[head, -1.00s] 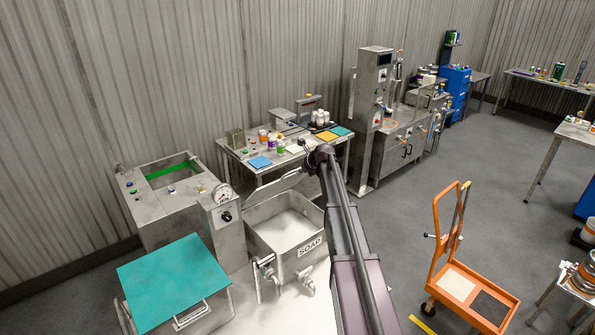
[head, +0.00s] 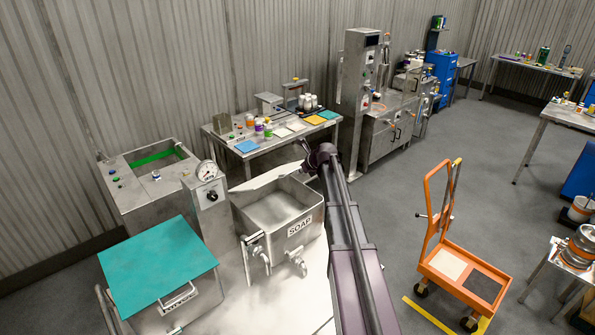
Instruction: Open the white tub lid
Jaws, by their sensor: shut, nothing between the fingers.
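The white tub (head: 262,238) labelled SOAP stands at the lower middle in the head view, with a pale inside and taps on its front. Its whitish lid (head: 262,181) is raised and tilted at the back edge, so the tub's opening shows. My gripper (head: 304,147) is small and dark at the far end of my arm, just above and beyond the lid's right end. It is shut and empty. I cannot tell whether it touches the lid. My arm hides part of the tub's right side.
A tub with a teal lid (head: 158,262) stands at front left, beside a grey machine with a gauge (head: 207,172). Behind is a table (head: 222,138) with jars and coloured pads. An orange cart (head: 462,275) stands right, with open floor (head: 400,215) between.

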